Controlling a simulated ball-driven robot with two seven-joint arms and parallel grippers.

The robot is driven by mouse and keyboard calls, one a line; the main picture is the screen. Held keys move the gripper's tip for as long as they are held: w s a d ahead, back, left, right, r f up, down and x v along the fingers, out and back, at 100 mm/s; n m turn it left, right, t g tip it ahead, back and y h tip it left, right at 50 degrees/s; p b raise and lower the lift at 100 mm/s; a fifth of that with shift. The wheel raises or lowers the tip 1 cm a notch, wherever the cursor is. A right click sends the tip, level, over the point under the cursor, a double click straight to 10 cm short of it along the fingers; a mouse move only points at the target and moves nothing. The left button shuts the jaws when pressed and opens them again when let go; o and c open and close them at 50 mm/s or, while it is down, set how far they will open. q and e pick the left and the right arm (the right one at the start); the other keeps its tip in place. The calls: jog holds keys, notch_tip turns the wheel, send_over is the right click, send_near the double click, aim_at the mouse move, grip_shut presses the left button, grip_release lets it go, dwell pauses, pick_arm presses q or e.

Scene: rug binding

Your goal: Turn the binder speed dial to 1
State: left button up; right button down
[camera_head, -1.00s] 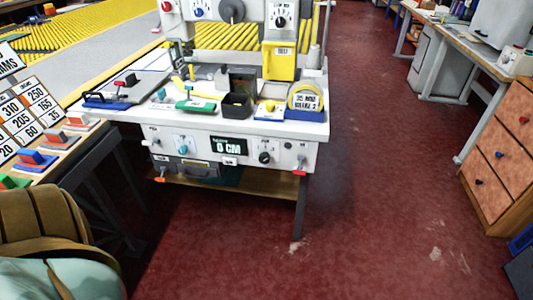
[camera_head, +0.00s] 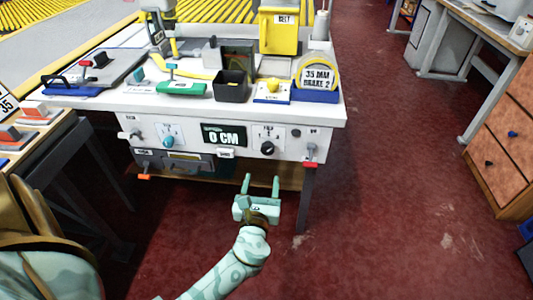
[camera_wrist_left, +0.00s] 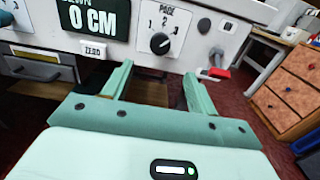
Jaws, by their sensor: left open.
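A black round dial (camera_head: 267,148) sits on the white front panel of the table, right of the dark "0 CM" display (camera_head: 223,136). In the left wrist view the dial (camera_wrist_left: 160,43) has the numbers 1, 2 and 3 around it, under a label that seems to read PACE. Its pale mark seems to lean up and right, but I cannot read the setting for certain. My left gripper (camera_head: 261,180) is open and empty, below and in front of the panel, apart from the dial. In its wrist view the fingers (camera_wrist_left: 157,77) point up toward the dial. My right gripper is not in view.
A teal knob (camera_head: 168,135) is on the panel's left, and a red-handled lever (camera_head: 311,157) on its right. Drawers (camera_head: 177,160) are below. A black bin (camera_head: 231,84), a yellow tape (camera_head: 318,75) and other tools crowd the tabletop. The red floor (camera_head: 380,220) to the right is clear.

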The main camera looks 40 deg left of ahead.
aim_at(267, 152)
pick_arm(q)
jog(key=b+x, duration=0.2)
jog(key=x, duration=1)
jog(key=shift+d+f, duration=0.1)
jog(key=shift+c, duration=0.4)
jog(key=c, duration=0.9)
